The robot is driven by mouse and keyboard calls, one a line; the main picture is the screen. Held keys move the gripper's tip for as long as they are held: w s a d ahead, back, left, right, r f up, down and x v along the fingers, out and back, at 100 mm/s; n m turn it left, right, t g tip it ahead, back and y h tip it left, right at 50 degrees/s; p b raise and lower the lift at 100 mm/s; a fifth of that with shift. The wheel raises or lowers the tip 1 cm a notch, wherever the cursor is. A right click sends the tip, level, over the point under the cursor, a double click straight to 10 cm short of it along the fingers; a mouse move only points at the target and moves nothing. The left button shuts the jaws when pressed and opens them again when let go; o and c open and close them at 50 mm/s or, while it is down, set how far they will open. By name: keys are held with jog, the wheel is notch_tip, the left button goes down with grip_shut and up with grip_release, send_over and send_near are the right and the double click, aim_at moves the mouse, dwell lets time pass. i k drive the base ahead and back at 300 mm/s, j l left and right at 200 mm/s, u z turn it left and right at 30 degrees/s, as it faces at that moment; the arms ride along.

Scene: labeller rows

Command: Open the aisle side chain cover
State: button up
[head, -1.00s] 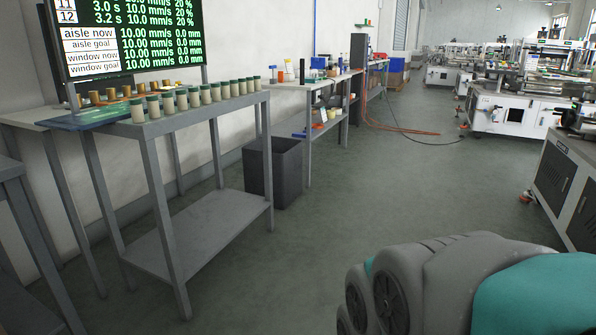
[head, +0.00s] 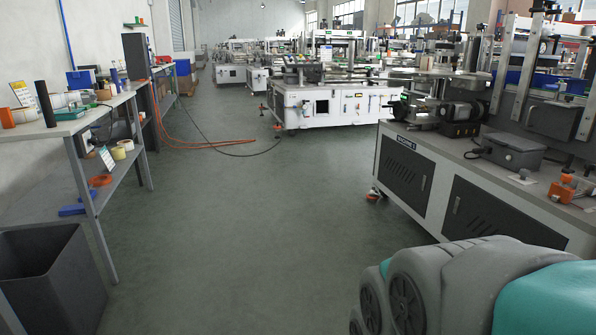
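No chain cover can be made out in the head view. A labelling machine (head: 428,190) with dark vented doors and a white frame stands at the right; a small label on its front edge seems to read "MACHINE 2". Dark units, a grey box and an orange part sit on its top. My folded arm, grey and teal, fills the lower right corner in front of this machine. My gripper is not in view.
A grey shelf table (head: 84,162) with tapes and boxes stands at the left, with a dark bin (head: 48,285) before it. An orange hose (head: 205,143) lies across the floor farther back. White machines (head: 335,100) stand beyond. The middle aisle floor (head: 225,235) is clear.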

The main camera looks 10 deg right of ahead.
aim_at(553, 121)
jog(key=i+l+z, duration=0.2)
jog(key=z, duration=0.25)
jog(key=i+z, duration=0.75)
jog(key=z, duration=0.15)
jog(key=i+j+z, duration=0.15)
jog(key=i+z, duration=0.15)
jog(key=z, duration=0.15)
jog(key=i+j, duration=0.4)
jog(key=i, duration=0.15)
jog(key=i+j+u, duration=0.1)
jog(key=i+j, duration=0.35)
jog(key=i, duration=0.05)
